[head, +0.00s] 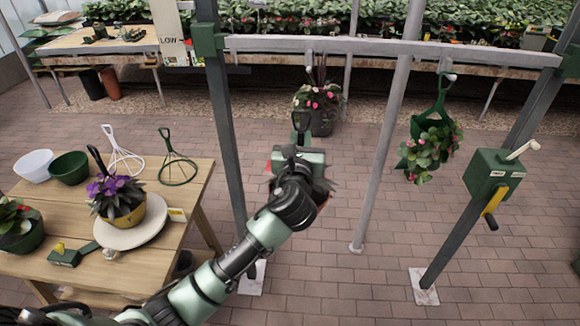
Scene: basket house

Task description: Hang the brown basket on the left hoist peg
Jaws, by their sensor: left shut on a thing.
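My left gripper (298,158) is shut in mid-air below the hoist beam, and my arm covers most of what it holds. A dark hanger top (300,122) sticks up above the gripper. Reddish-brown edges and dark leaves of the brown basket (323,200) show around my wrist; the rest is hidden. The left hoist peg (309,58) is on the grey beam (400,46), above and apart from the hanger top. The right peg (450,76) carries a green basket (429,148) with pink flowers. My right gripper is not in view.
A green winch box (491,174) with a crank is on the right post. A wooden table (190,205) at left holds a yellow pot (122,217) with purple flowers, bowls and wire hangers.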

